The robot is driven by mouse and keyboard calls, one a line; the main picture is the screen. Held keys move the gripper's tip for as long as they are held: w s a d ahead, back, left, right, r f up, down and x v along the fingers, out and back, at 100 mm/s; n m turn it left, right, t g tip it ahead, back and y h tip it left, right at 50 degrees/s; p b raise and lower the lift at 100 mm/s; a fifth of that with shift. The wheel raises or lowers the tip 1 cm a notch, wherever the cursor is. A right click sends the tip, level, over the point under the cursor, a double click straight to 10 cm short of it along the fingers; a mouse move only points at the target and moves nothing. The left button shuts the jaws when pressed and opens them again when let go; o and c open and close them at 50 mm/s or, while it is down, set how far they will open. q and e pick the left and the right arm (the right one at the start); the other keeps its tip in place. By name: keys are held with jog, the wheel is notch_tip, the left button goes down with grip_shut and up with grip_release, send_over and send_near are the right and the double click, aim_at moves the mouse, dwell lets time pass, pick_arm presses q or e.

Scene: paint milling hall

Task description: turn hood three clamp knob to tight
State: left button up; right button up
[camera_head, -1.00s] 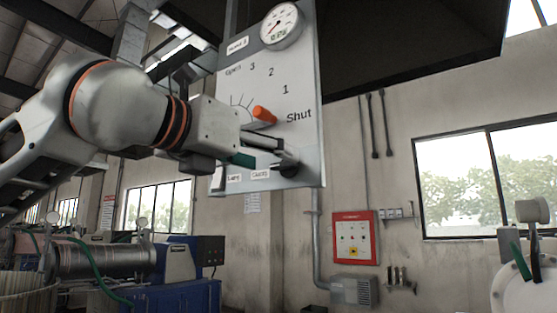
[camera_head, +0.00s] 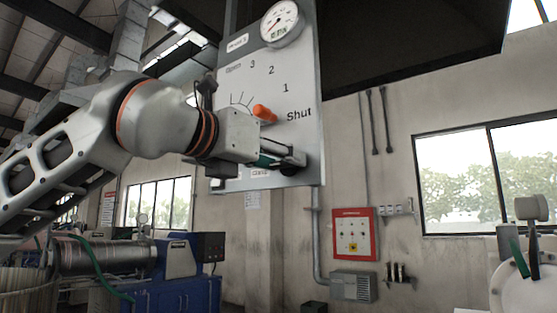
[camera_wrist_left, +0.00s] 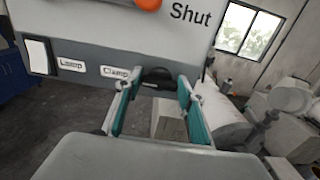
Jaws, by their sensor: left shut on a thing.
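The clamp knob (camera_wrist_left: 157,76) is a black knob at the lower edge of the grey hood panel (camera_head: 300,70), right beside the "Clamp" label (camera_wrist_left: 120,73). In the head view the knob (camera_head: 290,170) shows only partly, behind the fingers. My left gripper (camera_head: 283,161) reaches in from the left and is shut on the knob. In the left wrist view its two teal-padded fingers (camera_wrist_left: 156,84) stand on either side of the knob. The knob's exact turn angle cannot be read. My right gripper is not in view.
An orange handle (camera_head: 264,112) sits just above my gripper on the panel, by a scale from Open to Shut. A round gauge (camera_head: 282,23) is at the panel's top. A white switch (camera_wrist_left: 39,56) is beside the "Lamp" label. A red box (camera_head: 353,234) hangs on the wall behind.

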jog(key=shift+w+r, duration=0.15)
pick_arm(q)
jog(key=shift+m, duration=0.4)
jog(key=m+p, duration=0.1)
jog(key=m, duration=0.5)
jog(key=m+p, duration=0.1)
jog(key=m, duration=0.5)
jog(key=shift+s+d+f, duration=0.1)
jog(key=shift+s+d, duration=0.05)
jog(key=shift+d, duration=0.05)
jog(key=m, duration=0.3)
jog(key=shift+f+m, duration=0.1)
jog(key=shift+m, duration=1)
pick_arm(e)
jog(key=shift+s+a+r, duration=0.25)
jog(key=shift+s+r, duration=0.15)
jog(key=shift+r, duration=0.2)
pick_arm(q)
jog(key=shift+f, duration=0.1)
jog(key=o, duration=1.1)
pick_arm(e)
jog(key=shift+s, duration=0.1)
